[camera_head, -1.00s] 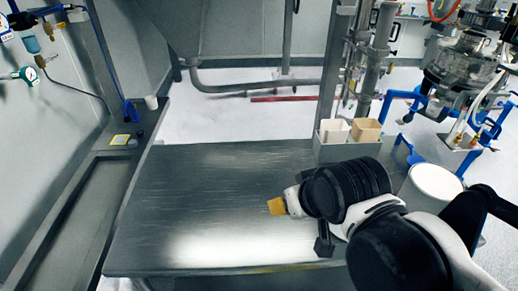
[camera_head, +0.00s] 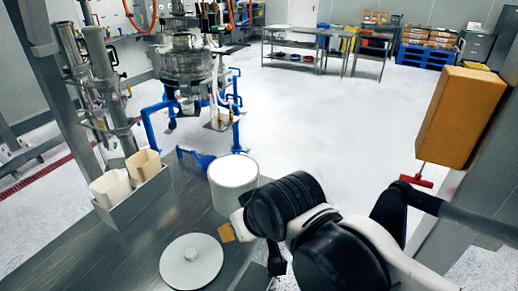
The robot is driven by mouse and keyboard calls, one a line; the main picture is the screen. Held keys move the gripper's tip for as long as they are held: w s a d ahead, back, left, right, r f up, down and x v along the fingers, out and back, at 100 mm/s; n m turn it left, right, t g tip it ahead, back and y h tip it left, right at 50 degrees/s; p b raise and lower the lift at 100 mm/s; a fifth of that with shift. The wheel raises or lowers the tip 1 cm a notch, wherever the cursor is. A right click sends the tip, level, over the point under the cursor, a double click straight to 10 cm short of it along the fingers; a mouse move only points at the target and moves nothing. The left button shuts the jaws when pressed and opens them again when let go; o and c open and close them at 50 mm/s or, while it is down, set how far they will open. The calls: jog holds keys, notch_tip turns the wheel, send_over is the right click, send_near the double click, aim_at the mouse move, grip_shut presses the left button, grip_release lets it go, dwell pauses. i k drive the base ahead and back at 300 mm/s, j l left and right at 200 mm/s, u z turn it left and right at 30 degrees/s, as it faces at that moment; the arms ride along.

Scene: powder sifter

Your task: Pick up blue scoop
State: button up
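The blue scoop (camera_head: 197,158) lies at the far edge of the metal table (camera_head: 150,218), beside the white bucket (camera_head: 233,184) and to its left. Part of it seems hidden by the bucket, and its handle is hard to make out. My gripper (camera_head: 250,238) is in front of the bucket, near the right side of the table, apart from the scoop. My own wrist hides most of its fingers, so I cannot see whether they are open or shut. A small orange-tan piece shows at its left tip.
A round white lid (camera_head: 191,262) lies on the table in front of the bucket. A grey holder (camera_head: 136,203) with two beige containers stands at the left. The sifter machine (camera_head: 188,65) on a blue frame stands beyond the table. An orange box (camera_head: 461,116) is at the right.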

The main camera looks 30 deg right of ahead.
aim_at(203, 163)
jog(key=z, duration=0.15)
jog(key=i+l+z, duration=0.3)
jog(key=z, duration=0.15)
jog(key=i+l+z, duration=0.1)
jog(key=i+z, duration=0.35)
